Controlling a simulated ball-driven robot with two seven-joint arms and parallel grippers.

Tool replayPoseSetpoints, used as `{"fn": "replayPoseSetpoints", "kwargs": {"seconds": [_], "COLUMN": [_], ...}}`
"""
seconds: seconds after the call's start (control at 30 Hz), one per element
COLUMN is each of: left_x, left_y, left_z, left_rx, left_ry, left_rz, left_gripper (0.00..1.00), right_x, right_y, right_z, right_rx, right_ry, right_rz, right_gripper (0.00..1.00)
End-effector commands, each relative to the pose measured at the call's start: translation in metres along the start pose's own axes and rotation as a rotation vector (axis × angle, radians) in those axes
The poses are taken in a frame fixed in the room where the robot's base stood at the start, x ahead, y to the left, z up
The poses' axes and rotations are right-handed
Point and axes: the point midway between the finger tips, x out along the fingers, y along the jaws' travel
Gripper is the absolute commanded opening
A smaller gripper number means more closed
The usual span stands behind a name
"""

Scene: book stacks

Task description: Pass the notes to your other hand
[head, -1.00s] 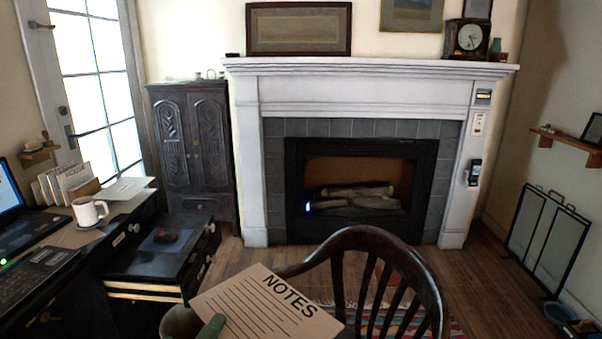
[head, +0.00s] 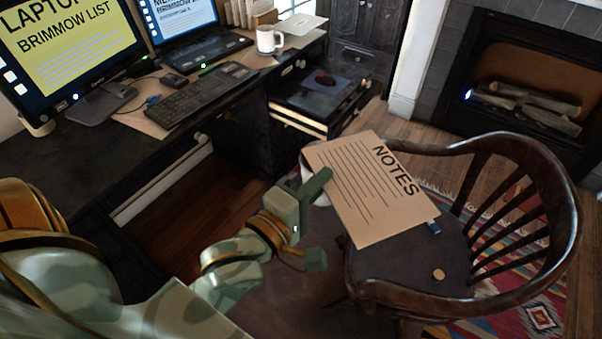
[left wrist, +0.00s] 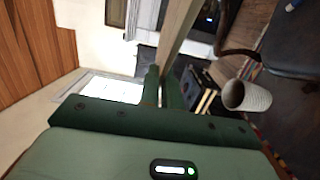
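The notes (head: 365,195) are a tan sheet or board with "NOTES" in black and ruled lines. They are held tilted in the air in front of the wooden chair. My left gripper (head: 320,185) is shut on their left edge in the head view. In the left wrist view, the two green fingers (left wrist: 163,92) close on the notes (left wrist: 180,35), which show nearly edge-on. The notes hide part of the chair seat. My right gripper is in neither view.
A wooden chair (head: 545,165) stands to the right, with small items on its seat. A dark desk (head: 60,155) at the left holds screens, a keyboard (head: 200,97) and a white mug (head: 269,40). A pale bin (left wrist: 247,96) stands near the chair. A fireplace is at the back right.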

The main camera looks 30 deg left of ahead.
Motion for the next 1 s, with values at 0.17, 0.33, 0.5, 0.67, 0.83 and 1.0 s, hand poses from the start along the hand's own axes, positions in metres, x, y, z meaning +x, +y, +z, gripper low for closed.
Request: {"fn": "replayPoseSetpoints", "kwargs": {"seconds": [0.17, 0.33, 0.5, 0.67, 0.83, 1.0], "left_x": [0.051, 0.097, 0.141, 0.170, 0.184, 0.186], "left_y": [0.024, 0.042, 0.059, 0.070, 0.076, 0.076], "left_z": [0.031, 0.062, 0.090, 0.109, 0.118, 0.120], "left_rx": [0.007, 0.009, 0.009, 0.008, 0.005, 0.004], "left_ry": [-0.152, -0.296, -0.430, -0.521, -0.568, -0.576], "left_rz": [0.010, 0.006, 0.002, 0.000, 0.001, -0.001], "left_gripper": [0.00, 0.00, 0.00, 0.00, 0.00, 0.00], "right_x": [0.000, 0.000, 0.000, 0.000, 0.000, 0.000], "right_y": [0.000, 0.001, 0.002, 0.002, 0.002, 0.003], "right_z": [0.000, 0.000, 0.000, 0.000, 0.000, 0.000], "right_rx": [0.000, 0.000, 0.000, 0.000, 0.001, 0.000], "right_ry": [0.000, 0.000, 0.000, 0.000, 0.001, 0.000], "right_rz": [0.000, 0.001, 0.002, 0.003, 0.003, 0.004], "right_gripper": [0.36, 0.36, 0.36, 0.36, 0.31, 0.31]}}
